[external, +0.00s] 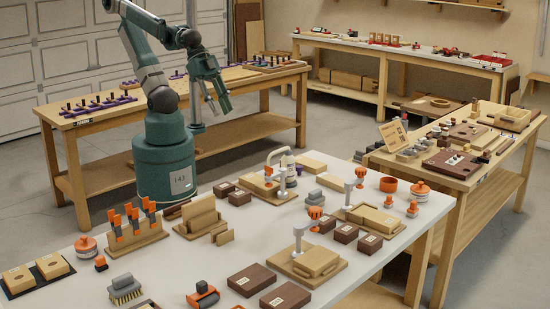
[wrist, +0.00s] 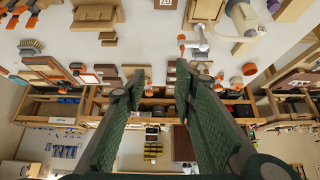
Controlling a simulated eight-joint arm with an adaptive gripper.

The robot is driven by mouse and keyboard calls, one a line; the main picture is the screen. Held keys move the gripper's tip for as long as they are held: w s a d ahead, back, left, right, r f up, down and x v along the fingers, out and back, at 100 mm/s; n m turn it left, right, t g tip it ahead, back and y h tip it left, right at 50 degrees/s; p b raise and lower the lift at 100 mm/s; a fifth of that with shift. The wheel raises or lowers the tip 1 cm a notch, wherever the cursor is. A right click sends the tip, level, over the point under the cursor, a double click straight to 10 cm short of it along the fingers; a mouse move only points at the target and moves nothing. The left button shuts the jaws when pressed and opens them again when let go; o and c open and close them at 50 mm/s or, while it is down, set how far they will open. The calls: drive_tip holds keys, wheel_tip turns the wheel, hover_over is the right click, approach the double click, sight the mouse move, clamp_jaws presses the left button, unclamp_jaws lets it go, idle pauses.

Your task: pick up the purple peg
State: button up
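My gripper (external: 217,102) is raised in the air above the far side of the white-topped table, with its fingers apart and nothing between them. In the wrist view my gripper (wrist: 158,92) shows two green fingers spread wide. A small purple piece (external: 299,170) shows on the white-topped table behind the pale bent-arm fixture, partly hidden; I cannot tell if it is a peg. A purple-blue piece (wrist: 273,5) is cut by the wrist view's top edge. Purple strips with dark uprights (external: 98,104) lie on the back left bench. My gripper touches none of these.
The white-topped table (external: 205,259) holds orange-handled tools (external: 134,218), wooden blocks (external: 315,261), dark brown boxes (external: 252,280) and white clamps (external: 299,241). Another crowded bench (external: 455,165) stands at the right. The air around my gripper looks clear.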

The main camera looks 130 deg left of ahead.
idle(0.3)
drive_tip(key=shift+r, duration=2.6)
drive_tip(key=n+g+b, duration=0.3)
drive_tip(key=n+g, duration=0.4)
drive_tip(key=n, duration=0.1)
hover_over(299, 167)
drive_tip(key=f, duration=3)
drive_tip(key=shift+a, duration=0.2)
drive_tip(key=shift+f, duration=0.5)
drive_tip(key=shift+f, duration=0.1)
drive_tip(key=shift+f, duration=1.2)
drive_tip(key=shift+f, duration=0.1)
